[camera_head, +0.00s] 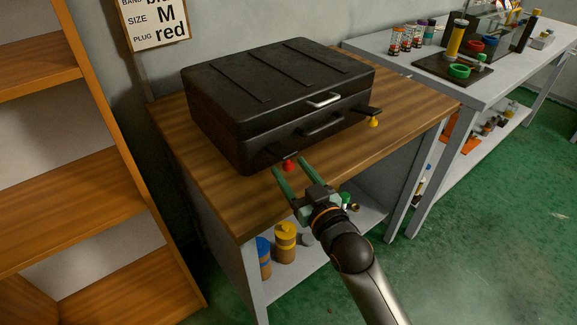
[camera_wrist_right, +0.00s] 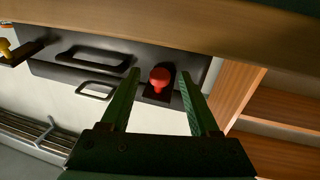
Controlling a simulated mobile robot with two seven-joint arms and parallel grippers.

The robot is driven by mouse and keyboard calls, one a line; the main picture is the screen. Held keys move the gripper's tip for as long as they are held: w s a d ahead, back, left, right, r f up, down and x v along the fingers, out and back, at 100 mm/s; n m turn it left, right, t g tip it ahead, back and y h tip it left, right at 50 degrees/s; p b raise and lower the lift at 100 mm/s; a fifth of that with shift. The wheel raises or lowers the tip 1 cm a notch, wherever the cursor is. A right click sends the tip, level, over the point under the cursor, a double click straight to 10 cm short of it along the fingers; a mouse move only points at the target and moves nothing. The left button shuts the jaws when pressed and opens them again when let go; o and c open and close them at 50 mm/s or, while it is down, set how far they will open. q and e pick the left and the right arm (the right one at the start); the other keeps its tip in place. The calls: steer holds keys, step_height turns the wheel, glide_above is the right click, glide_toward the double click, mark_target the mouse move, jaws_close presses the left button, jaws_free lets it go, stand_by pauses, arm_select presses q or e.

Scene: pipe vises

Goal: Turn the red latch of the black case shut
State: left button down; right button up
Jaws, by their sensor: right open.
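The black case (camera_head: 275,95) lies on the wooden bench top with its lid down. The red latch (camera_head: 288,165) is a red knob on a dark plate at the left end of the case's front. The plate sticks out from the front. My right gripper (camera_head: 290,164) is open and empty in front of the case. In the right wrist view, the red latch (camera_wrist_right: 160,78) shows between the two green fingertips (camera_wrist_right: 160,72), with a gap on each side. I cannot tell whether the knob is fully between the fingers in depth. My left gripper is not in view.
A yellow latch (camera_head: 374,122) on a similar plate is at the right end of the front, with handles (camera_head: 322,125) between. A wooden shelf (camera_head: 70,150) stands left. A grey table (camera_head: 430,70) with objects stands right. Yellow and blue containers (camera_head: 286,245) sit under the bench.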

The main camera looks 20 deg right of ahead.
steer(key=shift+w+a, duration=0.15)
steer(key=shift+w, duration=0.85)
jaws_close()
stand_by(0.8)
